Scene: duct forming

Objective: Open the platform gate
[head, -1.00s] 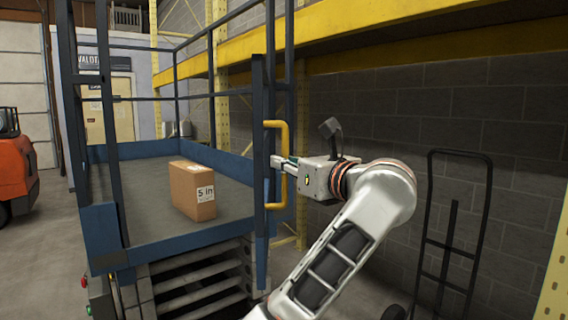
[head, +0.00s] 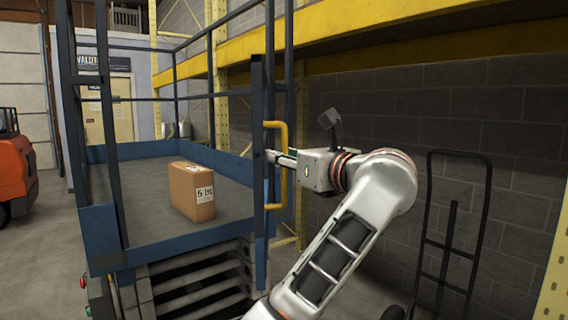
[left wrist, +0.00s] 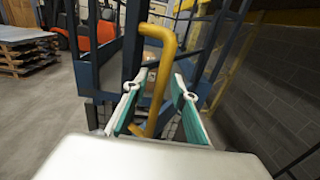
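The yellow gate handle (head: 284,190) is fixed to a dark blue upright (head: 258,160) at the front right of the blue lift platform (head: 148,230). I cannot tell from these views whether the gate is latched. My left gripper (head: 272,157) is level with the upper part of the handle, its fingertips reaching past the bar. In the left wrist view the handle (left wrist: 161,85) passes between the two teal-lined fingers (left wrist: 156,85), which are apart with some gap beside the bar. Part of the handle's lower end is hidden behind the gripper there. My right gripper is not in view.
A cardboard box (head: 192,191) stands on the platform deck. A black hand truck (head: 450,230) leans by the grey block wall at right. Yellow rack beams (head: 420,45) run above. An orange forklift (head: 14,170) is at far left, with open floor before it.

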